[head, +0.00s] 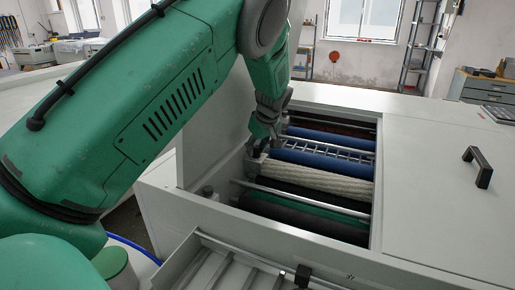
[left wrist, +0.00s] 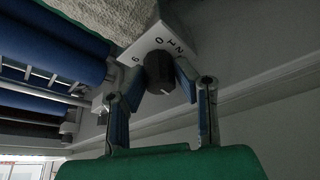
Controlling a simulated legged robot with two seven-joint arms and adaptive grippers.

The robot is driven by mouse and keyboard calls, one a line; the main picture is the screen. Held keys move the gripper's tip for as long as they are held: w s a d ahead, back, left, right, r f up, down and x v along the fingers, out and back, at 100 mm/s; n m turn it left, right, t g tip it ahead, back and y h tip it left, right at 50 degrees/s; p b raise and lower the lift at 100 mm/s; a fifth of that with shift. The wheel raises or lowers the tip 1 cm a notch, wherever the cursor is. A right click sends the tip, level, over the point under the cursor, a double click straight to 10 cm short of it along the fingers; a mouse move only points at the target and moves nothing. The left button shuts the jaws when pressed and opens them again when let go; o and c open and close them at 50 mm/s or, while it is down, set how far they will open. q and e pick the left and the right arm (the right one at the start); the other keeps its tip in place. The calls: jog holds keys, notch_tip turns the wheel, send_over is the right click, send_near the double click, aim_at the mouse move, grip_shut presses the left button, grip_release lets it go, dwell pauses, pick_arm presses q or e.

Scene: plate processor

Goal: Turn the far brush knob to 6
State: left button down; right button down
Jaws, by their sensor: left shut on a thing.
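The black knob (left wrist: 160,72) sits on a white angled dial plate (left wrist: 160,42) in the left wrist view. My left gripper (left wrist: 160,82) is shut on the knob, with one blue-padded finger on each side. In the head view my left gripper (head: 262,133) reaches down at the left end of the rollers and hides the knob. My right gripper is not in view.
The open bay of the plate processor holds a pale textured brush roller (head: 320,180), blue rollers (head: 318,159) and metal bars. A closed lid with a black handle (head: 478,166) is at the right. A slatted metal tray (head: 240,268) is at the front.

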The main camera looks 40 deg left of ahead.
pick_arm(q)
jog(key=c, duration=1.4)
grip_release()
jog(key=shift+w+a+r, duration=0.1)
jog(key=shift+w, duration=0.05)
jog(key=shift+o, duration=0.6)
jog(key=v, duration=0.7)
jog(key=shift+d+r, duration=0.25)
jog(key=shift+a, duration=0.1)
